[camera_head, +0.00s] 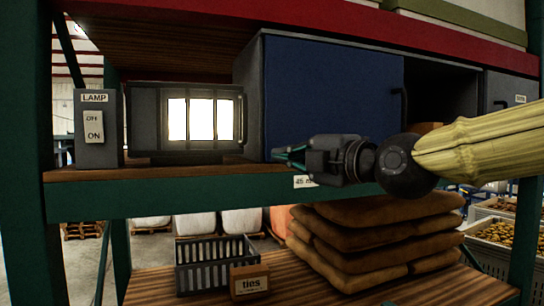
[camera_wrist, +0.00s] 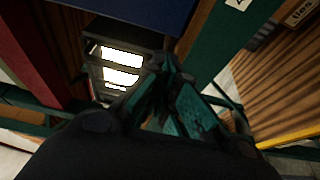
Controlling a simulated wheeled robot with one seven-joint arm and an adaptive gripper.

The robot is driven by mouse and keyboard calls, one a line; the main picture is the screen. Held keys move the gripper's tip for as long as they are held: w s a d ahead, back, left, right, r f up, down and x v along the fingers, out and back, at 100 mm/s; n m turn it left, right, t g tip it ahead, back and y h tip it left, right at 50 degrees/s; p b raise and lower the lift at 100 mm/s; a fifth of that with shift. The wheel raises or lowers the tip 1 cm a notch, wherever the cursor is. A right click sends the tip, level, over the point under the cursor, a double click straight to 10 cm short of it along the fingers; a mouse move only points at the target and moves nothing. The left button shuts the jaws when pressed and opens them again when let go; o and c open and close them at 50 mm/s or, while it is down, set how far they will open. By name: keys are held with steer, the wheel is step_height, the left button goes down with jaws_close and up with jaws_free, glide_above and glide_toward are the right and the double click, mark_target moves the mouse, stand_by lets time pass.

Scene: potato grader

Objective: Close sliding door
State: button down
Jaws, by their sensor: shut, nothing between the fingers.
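The blue sliding door (camera_head: 335,95) covers the left part of a grey cabinet on the shelf. A dark vertical handle (camera_head: 400,105) is at its right edge. To the right of the door the cabinet is open, with a dark interior (camera_head: 445,90). My gripper (camera_head: 279,156) is shut and empty, pointing left, in front of the door's lower left part near the shelf edge. I cannot tell if it touches the door. In the wrist view the teal fingers (camera_wrist: 166,66) are together, and a strip of the blue door (camera_wrist: 140,12) shows at the top.
A lit lamp box (camera_head: 203,119) and a lamp switch (camera_head: 94,128) stand left of the cabinet. The green shelf edge (camera_head: 170,198) runs below my gripper. Brown sacks (camera_head: 365,240), a dark crate (camera_head: 212,262) and a "ties" box (camera_head: 249,283) lie below.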

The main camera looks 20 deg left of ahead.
mark_target(266, 153)
steer(key=p+x, duration=0.4)
steer(key=x, duration=0.3)
steer(key=shift+w+a, duration=0.15)
steer(key=shift+a, duration=0.05)
steer(key=shift+p+x, duration=0.5)
steer(key=shift+x, duration=0.65)
steer(key=shift+f, duration=0.2)
steer(key=shift+w+d, duration=0.1)
